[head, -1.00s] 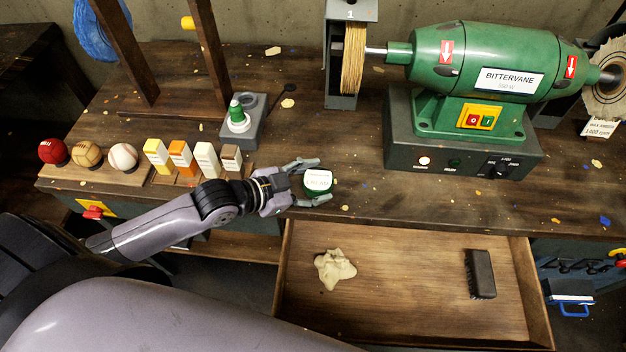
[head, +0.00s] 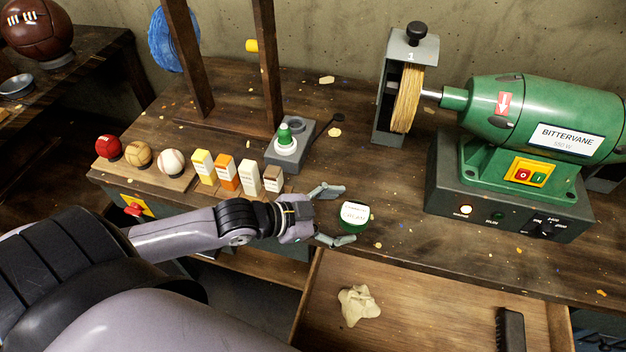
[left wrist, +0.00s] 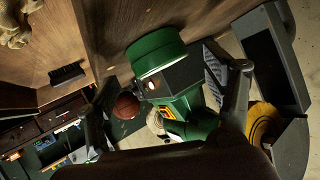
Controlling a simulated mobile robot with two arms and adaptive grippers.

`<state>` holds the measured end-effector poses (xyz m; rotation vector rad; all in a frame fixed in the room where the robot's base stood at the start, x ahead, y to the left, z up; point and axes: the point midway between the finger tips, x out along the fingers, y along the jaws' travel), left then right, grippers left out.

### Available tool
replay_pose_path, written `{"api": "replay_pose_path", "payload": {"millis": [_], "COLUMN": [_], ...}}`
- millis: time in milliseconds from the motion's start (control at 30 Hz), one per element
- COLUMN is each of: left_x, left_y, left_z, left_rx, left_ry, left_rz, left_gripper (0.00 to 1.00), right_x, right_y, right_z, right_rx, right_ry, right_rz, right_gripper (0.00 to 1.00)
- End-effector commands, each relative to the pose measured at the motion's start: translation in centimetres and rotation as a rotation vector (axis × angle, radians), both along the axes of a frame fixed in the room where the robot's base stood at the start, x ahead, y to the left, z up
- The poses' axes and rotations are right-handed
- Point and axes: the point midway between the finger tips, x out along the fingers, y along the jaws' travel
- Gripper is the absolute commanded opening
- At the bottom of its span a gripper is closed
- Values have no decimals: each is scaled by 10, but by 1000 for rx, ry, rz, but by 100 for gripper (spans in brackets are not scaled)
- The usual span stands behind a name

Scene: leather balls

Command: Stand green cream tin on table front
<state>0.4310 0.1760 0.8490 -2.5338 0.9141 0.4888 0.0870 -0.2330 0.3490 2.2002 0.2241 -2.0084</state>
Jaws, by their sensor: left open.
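The green cream tin (head: 355,223), with a white labelled lid, stands upright on the front of the workbench (head: 400,250), just behind the open drawer. My left gripper (head: 344,214) is open to the left of the tin. Its fingertips lie on either side of the tin's near part, with visible gaps. In the left wrist view, the green tin (left wrist: 160,52) shows ahead between the spread fingers of my left gripper (left wrist: 168,105). My right gripper is not in view.
Small cartons (head: 226,172) and several balls (head: 138,154) stand left of my gripper. A grey holder (head: 290,150) with a green-capped bottle is behind. The green grinder (head: 540,120) stands right. The open drawer (head: 420,300) holds a putty lump (head: 358,304) and a brush (head: 510,330).

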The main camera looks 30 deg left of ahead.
Motion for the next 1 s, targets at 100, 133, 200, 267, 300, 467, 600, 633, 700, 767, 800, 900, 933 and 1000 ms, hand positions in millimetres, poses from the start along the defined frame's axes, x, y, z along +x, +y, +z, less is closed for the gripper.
{"api": "replay_pose_path", "payload": {"millis": [100, 133, 200, 267, 300, 467, 600, 633, 700, 767, 800, 900, 933, 1000], "left_x": [-18, -22, -29, -35, -39, -52, -60, -61, -63, -64, -64, -65, -65, -65], "left_y": [12, 15, 20, 25, 27, 37, 43, 44, 45, 46, 46, 47, 47, 47], "left_z": [8, 10, 16, 19, 22, 31, 36, 37, 39, 39, 40, 40, 40, 40], "left_rx": [4, 5, 2, 4, 1, 1, 1, 1, 1, 1, 0, 0, -1, -1], "left_ry": [5, 6, 6, 6, 6, 6, 4, 3, 2, 2, 1, 1, 1, 1], "left_rz": [-1, -1, 1, 1, 0, 2, 2, 2, 1, 1, 1, 1, 0, 0], "left_gripper": [76, 76, 76, 76, 76, 76, 76, 76, 76, 76, 76, 76, 76, 76], "right_x": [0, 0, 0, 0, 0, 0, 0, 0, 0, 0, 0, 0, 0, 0], "right_y": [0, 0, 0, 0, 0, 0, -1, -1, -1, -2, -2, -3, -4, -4], "right_z": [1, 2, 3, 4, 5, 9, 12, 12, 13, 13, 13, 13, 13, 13], "right_rx": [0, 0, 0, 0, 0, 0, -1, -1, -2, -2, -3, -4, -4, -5], "right_ry": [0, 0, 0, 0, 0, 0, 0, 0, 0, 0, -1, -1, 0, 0], "right_rz": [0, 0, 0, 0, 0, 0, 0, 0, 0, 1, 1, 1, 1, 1], "right_gripper": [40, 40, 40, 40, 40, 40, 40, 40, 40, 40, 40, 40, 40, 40]}}
